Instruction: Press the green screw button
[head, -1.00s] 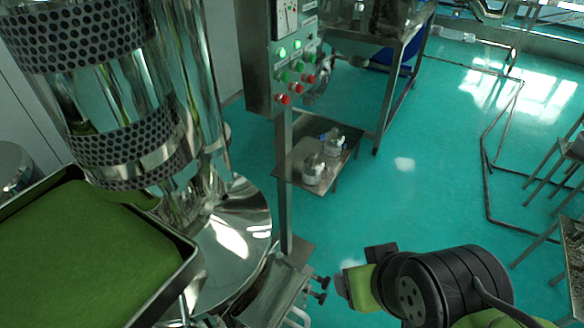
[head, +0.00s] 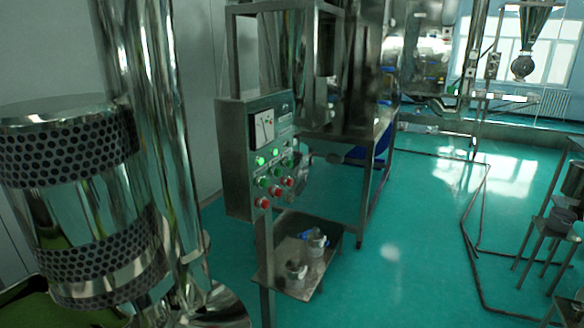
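The grey control box (head: 236,160) stands on a post left of centre in the head view. Its panel carries a dial gauge (head: 264,128) at the top. Below the gauge are small green lights or buttons, including a bright green one (head: 260,161), and darker green buttons (head: 264,182) under them. Red buttons (head: 262,203) run along the bottom. Labels are too small to read, so I cannot tell which green one is the screw button. My gripper is out of view.
A metal column with perforated bands (head: 70,155) stands at the left. A small metal shelf (head: 275,270) with jars (head: 297,270) sits below the box. A metal table (head: 365,205) stands behind. Stools (head: 550,225) are at the right. The green floor (head: 400,270) at centre right is clear.

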